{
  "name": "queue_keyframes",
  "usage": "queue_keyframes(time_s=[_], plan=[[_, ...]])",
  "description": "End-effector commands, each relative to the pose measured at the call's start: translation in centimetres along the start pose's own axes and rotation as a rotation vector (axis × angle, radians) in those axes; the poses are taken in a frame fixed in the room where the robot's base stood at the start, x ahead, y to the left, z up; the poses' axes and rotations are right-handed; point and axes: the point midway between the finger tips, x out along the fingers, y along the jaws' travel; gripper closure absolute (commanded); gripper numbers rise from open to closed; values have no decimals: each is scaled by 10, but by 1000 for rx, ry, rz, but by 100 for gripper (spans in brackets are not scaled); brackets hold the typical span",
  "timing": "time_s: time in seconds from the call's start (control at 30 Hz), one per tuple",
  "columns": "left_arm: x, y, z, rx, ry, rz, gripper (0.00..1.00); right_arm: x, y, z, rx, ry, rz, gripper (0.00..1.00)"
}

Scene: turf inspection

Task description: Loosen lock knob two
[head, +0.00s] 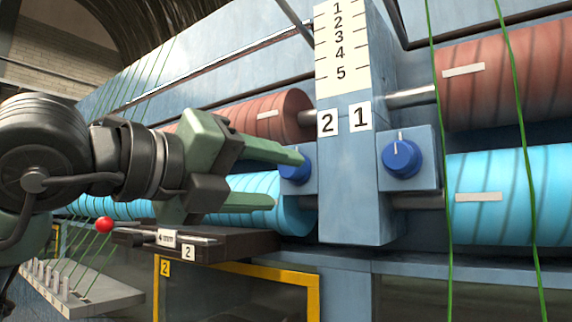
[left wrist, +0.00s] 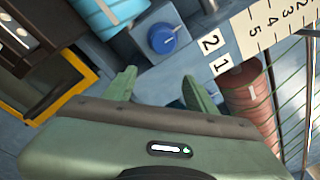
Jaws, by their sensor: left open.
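Lock knob two is a blue round knob (head: 296,168) on a pale blue block, under the "2" label (head: 328,122) on the post. In the left wrist view the knob (left wrist: 162,39) shows whole, with a light pointer line, ahead of the fingertips. My left gripper (head: 287,178) comes in from the left, with green fingers spread. Its upper finger partly covers the knob in the head view. In the left wrist view my left gripper (left wrist: 158,78) has nothing between its fingers; contact with the knob cannot be told. My right gripper is out of view.
A similar blue knob (head: 402,158) sits right of the post (head: 357,195), near the "1" label. Red (head: 505,75) and cyan (head: 515,190) rollers flank the post. Green cords (head: 440,130) hang at the right.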

Motion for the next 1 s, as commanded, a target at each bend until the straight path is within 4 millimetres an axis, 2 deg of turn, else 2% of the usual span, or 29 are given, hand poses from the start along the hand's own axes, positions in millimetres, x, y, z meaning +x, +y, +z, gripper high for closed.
queue_keyframes(time_s=[0.1, 0.23, 0.7, 1.0], plan=[[-19, -8, 21, 20, -94, 66, 44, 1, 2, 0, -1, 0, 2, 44], [-21, -10, 29, 20, -127, 91, 44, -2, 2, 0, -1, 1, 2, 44], [44, -5, 38, 20, -123, 90, 44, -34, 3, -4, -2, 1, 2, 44], [53, -2, 37, 21, -125, 89, 44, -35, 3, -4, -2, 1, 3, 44]])
